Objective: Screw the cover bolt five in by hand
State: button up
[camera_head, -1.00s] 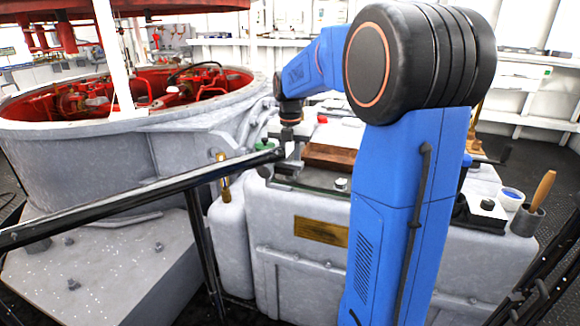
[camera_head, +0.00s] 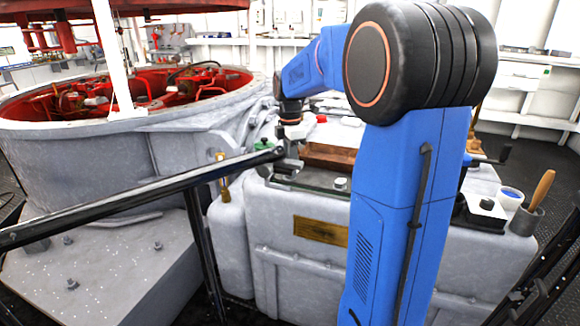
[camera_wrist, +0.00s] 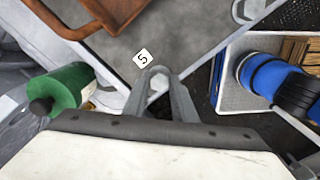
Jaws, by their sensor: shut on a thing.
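My gripper (camera_wrist: 158,92) is shut on a small pale bolt head (camera_wrist: 157,83) in the wrist view, with a finger on either side. A white tag marked 5 (camera_wrist: 144,58) lies just beyond the fingertips, at the edge of the grey cover plate (camera_wrist: 190,35). The bolt's shank and its hole are hidden, so I cannot tell how deep it sits. In the head view my gripper (camera_head: 287,166) points down at the left end of the cover on the grey housing (camera_head: 285,230). The bolt is too small to make out there.
A black rail (camera_head: 130,205) crosses in front at left.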

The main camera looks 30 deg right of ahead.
jog(key=m, duration=0.7)
jog(key=shift+r, duration=0.15)
jog(key=m, duration=0.6)
jog(key=shift+a+m, duration=0.1)
jog(key=shift+m, duration=0.3)
jog(key=m, duration=0.6)
jog(key=shift+a, duration=0.1)
jog(key=m, duration=0.6)
jog(key=shift+m, duration=0.3)
jog(key=m, duration=0.3)
jog(key=shift+m, duration=0.4)
jog(key=m, duration=0.3)
jog(key=shift+w+m, duration=0.1)
jog(key=shift+m, duration=0.2)
jog(key=m, duration=0.3)
jog(key=shift+m, duration=0.3)
jog(key=m, duration=0.3)
jog(key=shift+w+m, duration=0.1)
jog(key=shift+m, duration=0.2)
jog(key=m, duration=1.1)
jog(key=shift+m, duration=0.3)
